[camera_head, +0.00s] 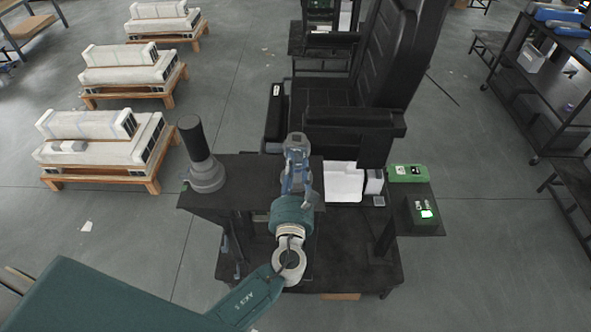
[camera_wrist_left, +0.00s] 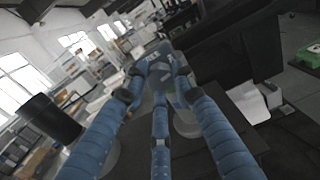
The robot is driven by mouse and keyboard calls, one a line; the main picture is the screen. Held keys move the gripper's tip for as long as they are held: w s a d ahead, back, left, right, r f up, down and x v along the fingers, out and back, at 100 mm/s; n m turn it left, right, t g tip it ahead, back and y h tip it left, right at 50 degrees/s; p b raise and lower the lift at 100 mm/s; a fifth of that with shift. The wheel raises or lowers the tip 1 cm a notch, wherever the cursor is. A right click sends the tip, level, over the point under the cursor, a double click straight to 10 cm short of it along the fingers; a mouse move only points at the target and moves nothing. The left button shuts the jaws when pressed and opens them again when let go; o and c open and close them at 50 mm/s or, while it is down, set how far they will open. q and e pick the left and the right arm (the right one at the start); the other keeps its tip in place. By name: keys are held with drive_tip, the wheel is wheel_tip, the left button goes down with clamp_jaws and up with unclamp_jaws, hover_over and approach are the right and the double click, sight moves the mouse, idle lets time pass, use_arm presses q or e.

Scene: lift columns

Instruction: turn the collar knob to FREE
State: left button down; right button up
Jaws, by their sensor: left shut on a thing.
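The collar knob (camera_wrist_left: 160,70) is a blue-grey piece with pale lettering, too small to read surely, at the top centre of the left wrist view. The blue fingers of my left gripper (camera_wrist_left: 158,95) close around it from both sides, with a third finger in the middle. In the head view my left gripper (camera_head: 298,172) is over the dark bench at centre, and a grey rounded piece (camera_head: 297,142) shows just beyond it. The fingers hide most of the knob there, and its setting cannot be read. My right gripper is not in view.
A black upright cylinder on a grey round base (camera_head: 206,176) stands left of my gripper. White papers (camera_head: 343,182) and a green box (camera_head: 408,173) are to the right. A black seat (camera_head: 340,110) rises behind. Pallets with white loads (camera_head: 100,143) stand at left.

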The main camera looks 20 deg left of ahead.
use_arm(q)
drive_tip(key=n+b, duration=0.5)
drive_tip(key=n, duration=0.1)
drive_tip(key=n+b, duration=0.3)
drive_tip(key=shift+f+b, duration=0.3)
drive_tip(key=n+b, duration=0.3)
drive_tip(key=n, duration=0.1)
drive_tip(key=shift+r+n+y+b, duration=0.1)
drive_tip(key=shift+n+y+b, duration=0.2)
drive_tip(key=shift+n, duration=0.1)
drive_tip(key=shift+r+n+b, duration=0.15)
drive_tip(key=shift+n+b, duration=0.8)
drive_tip(key=shift+n, duration=0.45)
drive_tip(key=c, duration=1.4)
unclamp_jaws()
